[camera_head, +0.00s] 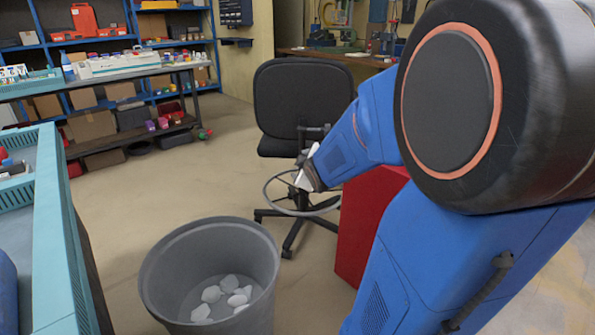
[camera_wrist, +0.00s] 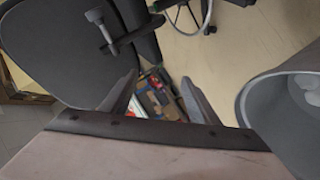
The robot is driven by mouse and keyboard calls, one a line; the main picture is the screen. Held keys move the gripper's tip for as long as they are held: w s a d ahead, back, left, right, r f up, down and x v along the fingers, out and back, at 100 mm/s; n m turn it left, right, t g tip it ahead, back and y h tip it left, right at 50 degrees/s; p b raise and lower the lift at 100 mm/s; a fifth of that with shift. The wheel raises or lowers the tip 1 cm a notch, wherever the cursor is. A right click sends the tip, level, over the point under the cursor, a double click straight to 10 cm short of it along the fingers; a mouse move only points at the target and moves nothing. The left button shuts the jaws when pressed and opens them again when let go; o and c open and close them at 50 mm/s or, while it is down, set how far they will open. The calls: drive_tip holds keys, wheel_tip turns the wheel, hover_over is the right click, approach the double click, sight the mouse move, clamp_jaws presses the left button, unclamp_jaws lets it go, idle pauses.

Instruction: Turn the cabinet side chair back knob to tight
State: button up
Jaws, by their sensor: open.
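The black swivel chair (camera_head: 300,95) stands beyond my arm, with its backrest facing me. A grey knob (camera_wrist: 95,15) on a short stem sticks out from a dark bracket beside the backrest (camera_wrist: 62,65) in the wrist view. In the head view the dark bracket shows at the lower right of the backrest, but the knob is too small to make out. My gripper (camera_wrist: 158,88) is open, with nothing between its fingers, and the knob lies apart from the left finger, above it in the wrist view. My gripper (camera_head: 304,178) hangs in front of the chair in the head view.
A grey bin (camera_head: 208,240) with white crumpled pieces stands at the front. A red cabinet (camera_head: 368,215) is behind my arm at the right. A teal workbench (camera_head: 48,215) is at the left. Shelves line the back wall; open floor lies between.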

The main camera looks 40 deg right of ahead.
drive_tip(key=shift+s+a+m+g+y, duration=0.25)
drive_tip(key=shift+s+a, duration=0.25)
drive_tip(key=shift+a, duration=0.3)
drive_tip(key=shift+s+a+m+g+y, duration=0.15)
drive_tip(key=shift+s+a+m, duration=0.3)
drive_tip(key=shift+a, duration=0.3)
